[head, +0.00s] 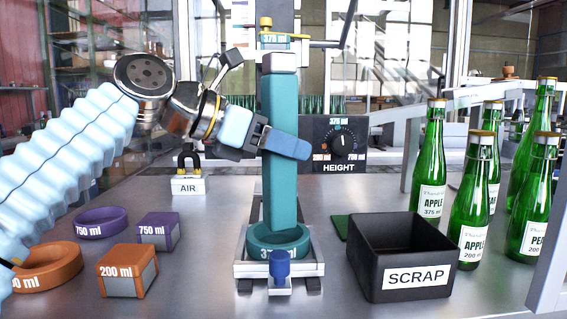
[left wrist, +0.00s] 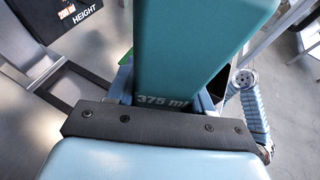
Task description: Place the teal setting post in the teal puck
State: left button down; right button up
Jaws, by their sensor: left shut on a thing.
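The teal setting post (head: 280,185) is tall, square in section and upright. My left gripper (head: 285,142) is shut on its upper half, coming from the left. The teal puck (head: 278,250), a ring marked 375, sits in the metal fixture. The post's lower end is over the puck's opening, within its outline in the head view; whether it rests on the bottom I cannot tell. In the left wrist view the post (left wrist: 185,55) rises close beyond the gripper, with a "375 ml" label low down. My right gripper does not show in the head view.
Left of the fixture (head: 241,268) are orange and purple 200 ml and 750 ml rings and blocks. A black scrap bin (head: 400,290) stands close on the right. Several green bottles (head: 470,205) stand further right. A height dial panel (head: 338,143) is behind the post.

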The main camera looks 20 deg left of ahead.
aim_at(284, 165)
pick_arm(q)
jog(key=shift+f+b, duration=0.5)
jog(key=shift+f, duration=1.05)
jog(key=shift+c, duration=2.2)
grip_release()
jog(key=shift+s+a, duration=0.1)
jog(key=shift+s, duration=0.05)
jog(key=p+v, duration=0.1)
jog(key=v, duration=1)
jog(key=shift+s+a+r, duration=0.15)
jog(key=shift+s+r, duration=0.1)
jog(key=shift+r, duration=0.1)
